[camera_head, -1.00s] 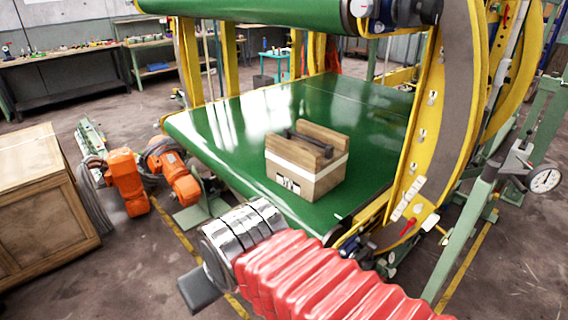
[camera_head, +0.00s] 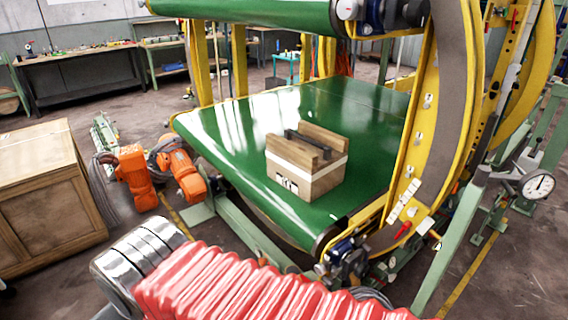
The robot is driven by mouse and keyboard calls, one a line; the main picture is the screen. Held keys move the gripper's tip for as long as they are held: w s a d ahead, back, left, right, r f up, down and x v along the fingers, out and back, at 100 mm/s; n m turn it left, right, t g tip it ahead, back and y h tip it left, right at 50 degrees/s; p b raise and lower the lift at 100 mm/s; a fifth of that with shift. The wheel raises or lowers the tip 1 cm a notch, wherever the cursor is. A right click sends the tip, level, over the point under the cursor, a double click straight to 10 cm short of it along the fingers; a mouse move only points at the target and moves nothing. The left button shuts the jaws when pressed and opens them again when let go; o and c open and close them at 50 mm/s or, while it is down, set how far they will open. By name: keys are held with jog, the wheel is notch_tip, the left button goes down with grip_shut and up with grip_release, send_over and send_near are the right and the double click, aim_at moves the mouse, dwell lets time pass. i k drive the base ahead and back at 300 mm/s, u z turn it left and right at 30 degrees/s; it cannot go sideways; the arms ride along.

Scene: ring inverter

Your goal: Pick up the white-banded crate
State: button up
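The white-banded crate (camera_head: 307,163) is a light wooden box with a white band around it, a dark bar across its top and dark markings on its near face. It sits upright near the front end of the green conveyor belt (camera_head: 240,130). My arm, with a red ribbed sleeve and silver rings, crosses the bottom of the view, in front of and below the belt and apart from the crate. My gripper is out of the picture.
A yellow ring frame (camera_head: 425,130) rises close to the right of the crate. An upper green belt (camera_head: 250,10) hangs above and behind. Orange motors (camera_head: 135,178) and a wooden cabinet (camera_head: 40,200) stand left. A green post with a dial gauge (camera_head: 538,185) is at right.

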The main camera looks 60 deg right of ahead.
aim_at(310, 162)
jog(key=u, duration=0.7)
jog(key=k, duration=1.3)
jog(key=z, duration=1.15)
jog(key=i, duration=0.95)
jog(key=z, duration=0.05)
